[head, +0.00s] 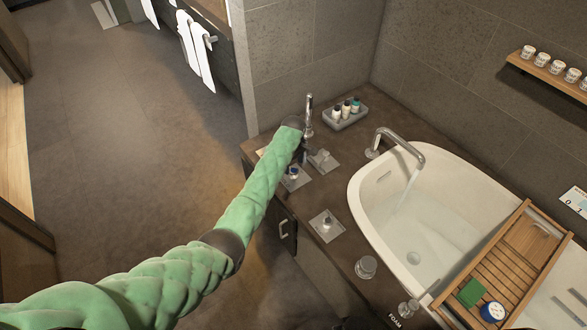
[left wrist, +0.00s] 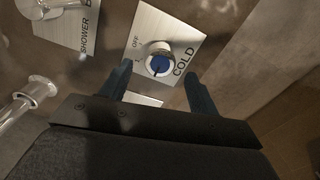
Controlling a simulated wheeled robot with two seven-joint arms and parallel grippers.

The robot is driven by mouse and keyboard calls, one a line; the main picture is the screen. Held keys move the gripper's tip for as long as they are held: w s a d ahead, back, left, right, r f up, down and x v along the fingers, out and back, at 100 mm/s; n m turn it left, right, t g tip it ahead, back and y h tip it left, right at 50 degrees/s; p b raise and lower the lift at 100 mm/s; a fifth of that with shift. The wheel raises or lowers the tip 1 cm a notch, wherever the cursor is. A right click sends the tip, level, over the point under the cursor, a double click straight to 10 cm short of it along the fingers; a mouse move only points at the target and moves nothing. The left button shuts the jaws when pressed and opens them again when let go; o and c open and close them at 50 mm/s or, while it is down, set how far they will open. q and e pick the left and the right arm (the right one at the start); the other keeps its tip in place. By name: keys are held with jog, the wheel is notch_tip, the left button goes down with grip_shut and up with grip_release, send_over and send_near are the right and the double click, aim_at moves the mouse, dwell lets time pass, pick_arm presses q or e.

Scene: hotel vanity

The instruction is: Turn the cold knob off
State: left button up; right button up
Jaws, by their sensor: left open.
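The cold knob (left wrist: 159,64) has a round white body and a blue cap. It sits on a square silver plate marked COLD and OFF; I cannot tell its exact setting. In the head view the blue-topped knob (head: 293,172) is on the dark counter left of the tub. My left gripper (left wrist: 157,88) is open, with its two dark fingers toward the knob's plate, one on either side and apart from the knob. In the head view it is mostly hidden at the end of my green arm. A curved tap (head: 401,143) pours water into the tub.
A second plate marked SHOWER (left wrist: 70,32) lies to the left in the wrist view. A bottle tray (head: 345,114) stands behind. The white tub (head: 362,190) holds a wooden rack (head: 520,250).

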aim_at(294, 170)
pick_arm(q)
notch_tip(294, 170, down, 4)
jog(key=shift+r, duration=0.15)
pick_arm(e)
jog(key=shift+s+d+f, duration=0.1)
jog(key=shift+s+f, duration=0.05)
jog(key=shift+f, duration=0.3)
jog(key=shift+s+d+f, duration=0.1)
jog(key=shift+f, duration=0.3)
pick_arm(q)
jog(key=c, duration=1)
pick_arm(e)
jog(key=shift+r, duration=0.1)
